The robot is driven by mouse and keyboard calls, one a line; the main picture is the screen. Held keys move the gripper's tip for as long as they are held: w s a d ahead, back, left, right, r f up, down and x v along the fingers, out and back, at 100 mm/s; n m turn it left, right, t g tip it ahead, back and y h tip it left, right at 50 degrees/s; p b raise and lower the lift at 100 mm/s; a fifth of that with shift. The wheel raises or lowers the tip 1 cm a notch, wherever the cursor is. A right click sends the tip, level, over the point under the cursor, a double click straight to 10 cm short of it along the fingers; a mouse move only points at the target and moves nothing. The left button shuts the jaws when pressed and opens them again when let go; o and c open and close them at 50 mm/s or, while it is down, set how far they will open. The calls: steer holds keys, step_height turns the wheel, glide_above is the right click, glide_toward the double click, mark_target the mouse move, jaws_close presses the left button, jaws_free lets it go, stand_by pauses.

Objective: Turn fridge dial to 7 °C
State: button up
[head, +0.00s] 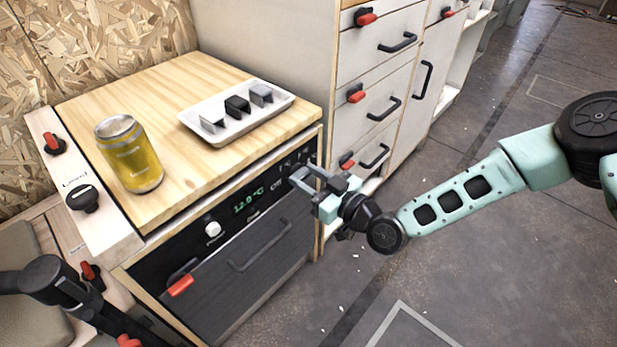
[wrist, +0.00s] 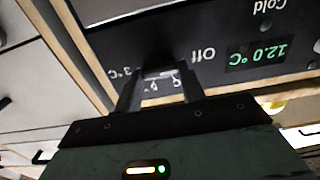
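The fridge (head: 268,240) is set under the wooden counter, with a black control panel along its top. Its green display (head: 248,201) reads 12.0 °C; the display also shows upside down in the wrist view (wrist: 262,53). The fridge dial is not clearly visible; my gripper covers the right end of the panel, where "Off" and °C markings show in the wrist view. My gripper (head: 305,174) is at that end of the panel, fingers apart and pointing at it. In the wrist view my gripper (wrist: 158,80) frames dark panel and white scale marks; contact cannot be told.
A white knob (head: 211,229) sits left on the panel. The fridge door has a dark handle (head: 262,247) and a red latch (head: 180,285). On the counter (head: 190,80) are a yellow can (head: 132,158) and a white tray (head: 215,135). Drawers (head: 375,60) stand behind; floor right is open.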

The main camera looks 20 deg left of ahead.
steer(key=shift+m, duration=0.4)
steer(key=m+b, duration=0.1)
steer(key=m, duration=0.4)
steer(key=shift+w+f+m, duration=0.1)
steer(key=shift+m, duration=0.3)
steer(key=m+b, duration=0.1)
steer(key=m, duration=0.4)
steer(key=shift+d, duration=0.1)
steer(key=shift+m, duration=0.3)
steer(key=o, duration=1)
steer(key=p+v, duration=0.2)
steer(key=v, duration=1.5)
steer(key=shift+d, duration=0.2)
